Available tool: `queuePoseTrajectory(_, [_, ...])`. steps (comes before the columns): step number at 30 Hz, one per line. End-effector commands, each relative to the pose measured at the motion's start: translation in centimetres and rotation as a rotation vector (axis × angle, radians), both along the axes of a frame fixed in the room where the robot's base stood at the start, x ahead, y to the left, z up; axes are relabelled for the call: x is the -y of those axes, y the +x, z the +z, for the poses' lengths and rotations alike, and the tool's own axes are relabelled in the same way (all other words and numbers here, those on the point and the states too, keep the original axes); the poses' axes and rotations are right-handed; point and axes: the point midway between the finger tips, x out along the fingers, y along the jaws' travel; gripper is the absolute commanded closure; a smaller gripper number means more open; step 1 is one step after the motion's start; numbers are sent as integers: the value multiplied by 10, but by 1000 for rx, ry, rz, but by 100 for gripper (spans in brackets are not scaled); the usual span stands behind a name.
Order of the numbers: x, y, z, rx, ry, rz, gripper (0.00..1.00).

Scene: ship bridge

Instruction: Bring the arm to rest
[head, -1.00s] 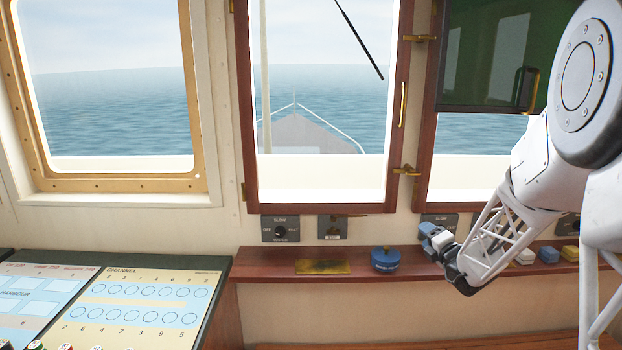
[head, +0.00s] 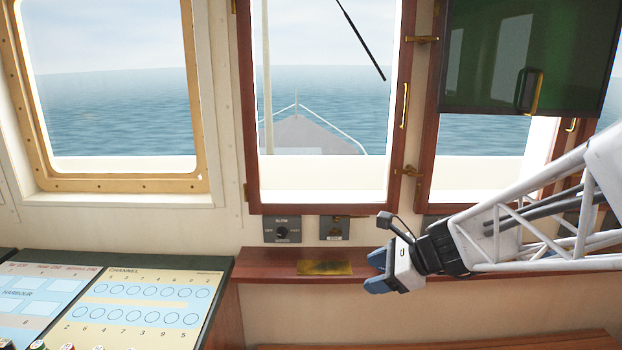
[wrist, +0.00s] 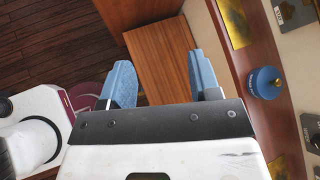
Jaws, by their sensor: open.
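My gripper (head: 372,273) shows in the head view in front of the wooden shelf, to the right of the brass plate. Its blue fingers stand apart with nothing between them. In the wrist view my gripper (wrist: 160,80) is also open and empty, above a wooden panel and the dark plank floor. My arm reaches in from the right of the head view, lying nearly level.
The wooden shelf (head: 270,265) runs under the windows and carries a brass plate (head: 325,268). A channel board (head: 150,305) lies at lower left. A green panel (head: 490,60) hangs upper right.

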Motion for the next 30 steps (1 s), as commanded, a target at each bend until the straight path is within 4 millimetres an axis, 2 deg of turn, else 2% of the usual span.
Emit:
queuePoseTrajectory(3, [-6,-35,1,84,-154,163,43])
queuePoseTrajectory(8, [-5,-79,0,194,-362,394,43])
queuePoseTrajectory(18, [16,-161,-3,398,-782,910,43])
queuePoseTrajectory(24, [35,-196,-2,483,-997,1200,43])
queuePoseTrajectory(30, [49,-215,0,520,-1123,1381,43])
